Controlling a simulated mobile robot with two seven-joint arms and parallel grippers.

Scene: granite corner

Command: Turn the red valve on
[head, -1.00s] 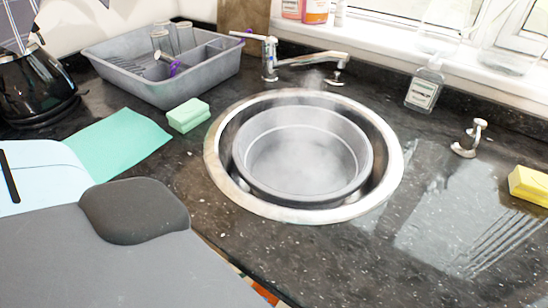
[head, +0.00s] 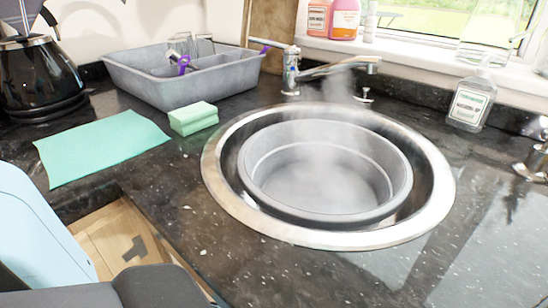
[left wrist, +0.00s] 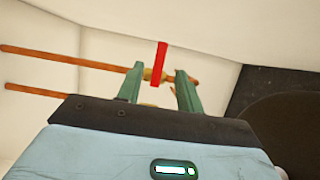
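The red valve (left wrist: 160,60) shows in the left wrist view as a narrow, nearly upright red lever. A small brass-coloured fitting (left wrist: 150,74) is beside it on the upper copper pipe (left wrist: 70,58). My left gripper (left wrist: 159,69) has two green fingers, set apart. The lever's lower part appears between the fingers, with a gap on each side. Whether either finger touches it, I cannot tell. The head view shows neither the valve nor my grippers.
A second copper pipe (left wrist: 35,91) runs below the first along a pale wall. A dark shape (left wrist: 285,110) lies at right. In the head view, a steaming basin (head: 325,172) sits in the round sink (head: 228,192), and an opening (head: 115,240) shows below the counter.

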